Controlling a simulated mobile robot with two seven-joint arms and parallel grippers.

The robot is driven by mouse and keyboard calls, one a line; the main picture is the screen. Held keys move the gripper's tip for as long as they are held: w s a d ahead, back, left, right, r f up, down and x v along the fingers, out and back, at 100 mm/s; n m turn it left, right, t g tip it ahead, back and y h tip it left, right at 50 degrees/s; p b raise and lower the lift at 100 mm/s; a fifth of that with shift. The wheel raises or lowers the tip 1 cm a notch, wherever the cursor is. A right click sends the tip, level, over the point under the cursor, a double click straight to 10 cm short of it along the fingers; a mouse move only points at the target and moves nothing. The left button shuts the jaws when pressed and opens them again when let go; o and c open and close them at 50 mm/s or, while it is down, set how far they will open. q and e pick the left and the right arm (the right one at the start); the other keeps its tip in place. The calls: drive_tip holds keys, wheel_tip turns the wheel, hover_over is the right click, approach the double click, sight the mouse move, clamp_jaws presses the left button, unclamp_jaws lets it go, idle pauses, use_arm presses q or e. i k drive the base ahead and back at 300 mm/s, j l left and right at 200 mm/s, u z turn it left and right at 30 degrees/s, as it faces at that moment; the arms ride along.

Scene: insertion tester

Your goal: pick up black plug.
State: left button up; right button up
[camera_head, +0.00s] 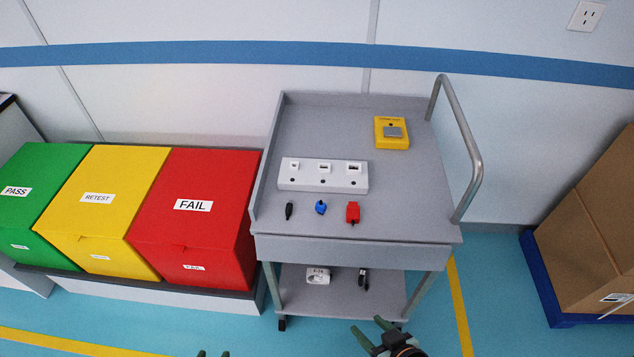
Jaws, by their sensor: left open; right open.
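The black plug (289,210) lies on the top of the grey cart (330,120), left of a blue plug (321,207) and a red plug (353,212). A white block with several sockets (323,177) sits just behind the plugs. My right gripper (366,330) is at the bottom of the picture, in front of the cart and apart from the plugs. It is open and empty. Only the fingertips of my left gripper (213,354) show at the bottom edge, further left. They are apart and far from the plugs.
A yellow device (392,132) lies at the cart's back right. A metal handle (472,160) rises on its right. Bins marked PASS (40,200), RETEST (105,215) and FAIL (200,225) stand left. A cardboard box (590,220) stands right. The cart's lower shelf holds small items.

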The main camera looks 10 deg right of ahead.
sight(289, 205)
drive_tip(key=j+z, duration=0.25)
drive_tip(key=z, duration=0.2)
drive_tip(key=i+j+z, duration=0.1)
drive_tip(key=j+z, duration=0.2)
drive_tip(key=z, duration=0.15)
drive_tip(key=j+z, duration=0.15)
drive_tip(key=j, duration=0.3)
drive_tip(key=k+j+z, duration=0.1)
drive_tip(key=j, duration=0.35)
drive_tip(key=k+j, duration=0.1)
drive_tip(key=j, duration=0.7)
